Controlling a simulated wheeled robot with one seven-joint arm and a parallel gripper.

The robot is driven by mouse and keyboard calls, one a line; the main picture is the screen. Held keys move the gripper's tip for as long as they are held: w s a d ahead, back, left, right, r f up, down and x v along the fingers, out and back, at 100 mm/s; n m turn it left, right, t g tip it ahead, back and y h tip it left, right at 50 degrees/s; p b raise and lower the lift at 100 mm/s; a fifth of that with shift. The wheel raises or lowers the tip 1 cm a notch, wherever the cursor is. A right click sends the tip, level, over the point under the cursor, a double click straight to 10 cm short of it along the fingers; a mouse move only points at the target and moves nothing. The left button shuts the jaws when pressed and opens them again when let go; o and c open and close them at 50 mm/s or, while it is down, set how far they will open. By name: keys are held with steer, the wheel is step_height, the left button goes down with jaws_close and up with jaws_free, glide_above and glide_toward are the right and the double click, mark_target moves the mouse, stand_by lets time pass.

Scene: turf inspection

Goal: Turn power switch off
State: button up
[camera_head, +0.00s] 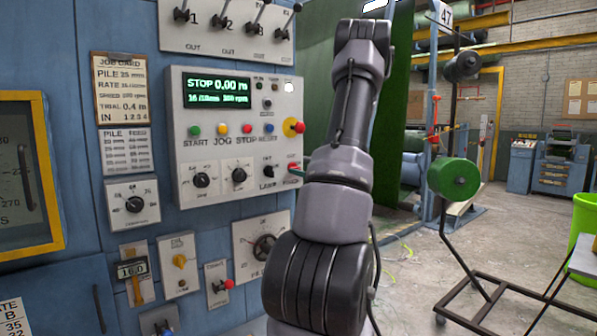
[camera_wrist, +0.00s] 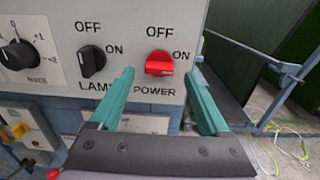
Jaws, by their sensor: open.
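The power switch (camera_wrist: 158,64) is a red rotary knob on the white control panel in the wrist view. Its handle appears to lie roughly sideways, with OFF printed above it, ON to its right and POWER below. Exactly which mark it points to is hard to tell. My gripper (camera_wrist: 160,78) is open, its two teal fingers spread to the left and right of the knob and a little low, with nothing between them gripped.
The black lamp knob (camera_wrist: 91,63) sits close to the left finger. A red and yellow stop button (camera_head: 293,127) is above the power switch on the control panel (camera_head: 215,200). Right of the panel are green turf (camera_wrist: 255,30) and a blue frame (camera_wrist: 275,115).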

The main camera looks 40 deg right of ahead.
steer(key=shift+w, duration=1.45)
steer(key=shift+a, duration=0.1)
jaws_close()
steer(key=shift+n, duration=0.4)
steer(key=n, duration=1.7)
steer(key=shift+f, duration=0.1)
